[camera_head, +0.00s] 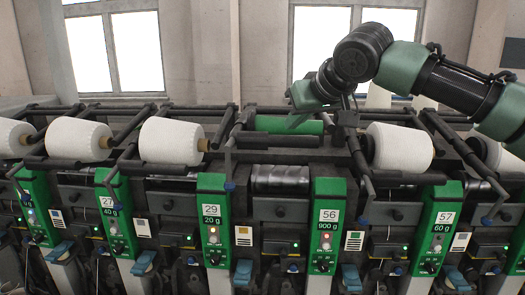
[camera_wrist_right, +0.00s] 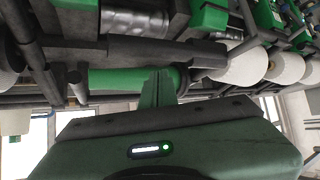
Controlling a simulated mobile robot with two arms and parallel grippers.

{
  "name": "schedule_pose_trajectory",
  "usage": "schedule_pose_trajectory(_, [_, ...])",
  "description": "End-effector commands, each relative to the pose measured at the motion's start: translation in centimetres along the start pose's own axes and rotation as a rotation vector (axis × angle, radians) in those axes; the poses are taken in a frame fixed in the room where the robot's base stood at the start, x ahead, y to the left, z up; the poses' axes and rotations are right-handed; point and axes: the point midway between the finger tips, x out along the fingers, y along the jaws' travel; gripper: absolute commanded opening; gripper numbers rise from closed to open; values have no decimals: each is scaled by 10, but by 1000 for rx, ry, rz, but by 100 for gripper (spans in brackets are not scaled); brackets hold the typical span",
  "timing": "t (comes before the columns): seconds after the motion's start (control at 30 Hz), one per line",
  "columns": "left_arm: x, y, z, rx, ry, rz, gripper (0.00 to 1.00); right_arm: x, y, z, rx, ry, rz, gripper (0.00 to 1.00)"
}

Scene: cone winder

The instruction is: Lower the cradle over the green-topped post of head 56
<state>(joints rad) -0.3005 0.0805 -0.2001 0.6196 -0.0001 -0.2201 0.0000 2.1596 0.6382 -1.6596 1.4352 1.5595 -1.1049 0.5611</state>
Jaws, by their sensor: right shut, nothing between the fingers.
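The tube also shows in the right wrist view (camera_wrist_right: 118,79). My right gripper (camera_head: 298,121) reaches in from the upper right, its shut, empty fingers pointing down at the tube. In the right wrist view the fingertips (camera_wrist_right: 158,76) overlap the tube; I cannot tell whether they touch it. My left gripper is out of view.
White yarn cones (camera_head: 399,146) sit at the neighbouring heads, one (camera_head: 172,141) on the left. Green posts of head 29 (camera_head: 213,230) and head 57 (camera_head: 437,228) flank head 56. Dark bars with blue tips stick out forward.

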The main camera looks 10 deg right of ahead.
Motion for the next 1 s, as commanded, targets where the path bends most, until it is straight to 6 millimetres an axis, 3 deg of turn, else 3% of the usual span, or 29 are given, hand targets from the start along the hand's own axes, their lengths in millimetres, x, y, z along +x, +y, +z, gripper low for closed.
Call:
schedule_pose_trajectory(0.7, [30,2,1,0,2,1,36,30,0,38,0,-8,0,0])
schedule_pose_trajectory(1.0, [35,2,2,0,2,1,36,34,0,44,0,-3,0,0])
